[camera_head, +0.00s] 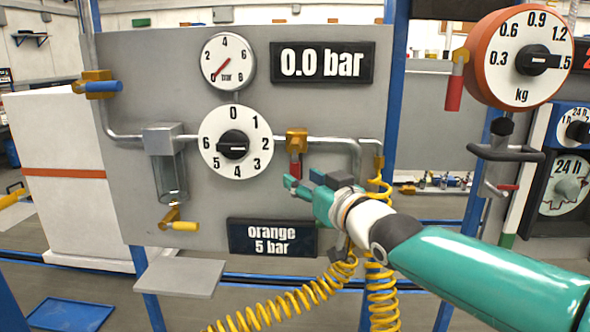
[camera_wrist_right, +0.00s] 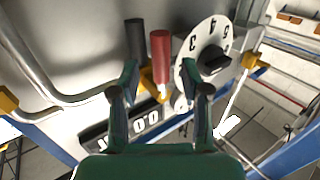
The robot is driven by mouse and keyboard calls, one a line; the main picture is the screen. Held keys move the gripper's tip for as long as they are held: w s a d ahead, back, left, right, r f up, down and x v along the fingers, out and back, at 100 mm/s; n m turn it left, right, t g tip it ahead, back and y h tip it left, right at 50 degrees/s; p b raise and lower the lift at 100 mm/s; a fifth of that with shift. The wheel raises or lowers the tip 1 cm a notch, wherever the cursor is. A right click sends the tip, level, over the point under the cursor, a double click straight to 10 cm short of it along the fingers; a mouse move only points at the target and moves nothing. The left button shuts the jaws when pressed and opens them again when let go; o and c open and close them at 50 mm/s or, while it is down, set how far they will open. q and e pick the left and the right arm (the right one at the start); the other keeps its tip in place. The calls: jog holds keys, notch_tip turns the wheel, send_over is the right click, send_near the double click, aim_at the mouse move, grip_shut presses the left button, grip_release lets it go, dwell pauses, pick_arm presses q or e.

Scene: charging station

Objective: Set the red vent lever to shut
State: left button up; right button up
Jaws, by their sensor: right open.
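A red lever (camera_head: 295,169) hangs down from a brass valve (camera_head: 297,140) on the pipe right of the white numbered dial. My right gripper (camera_head: 303,183) is at the lever's lower end, with its fingers apart. In the right wrist view the red lever (camera_wrist_right: 160,55) shows between and just beyond the open fingertips of the gripper (camera_wrist_right: 159,78). I cannot tell whether a finger touches it. The gauge (camera_head: 228,62) has its needle near 0, and the display (camera_head: 322,64) reads 0.0 bar. My left gripper is out of view.
The numbered dial (camera_head: 215,133) is close left of the lever. A blue-handled valve (camera_head: 102,86) and a yellow-handled valve (camera_head: 180,225) are farther left. Coiled yellow hose (camera_head: 290,300) hangs below my right arm. Another red lever (camera_head: 454,88) sits beside the kg dial (camera_head: 497,58).

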aim_at(298, 176)
jog(key=shift+p+x, duration=0.45)
jog(key=shift+x, duration=1.55)
jog(key=shift+c, duration=0.3)
grip_shut()
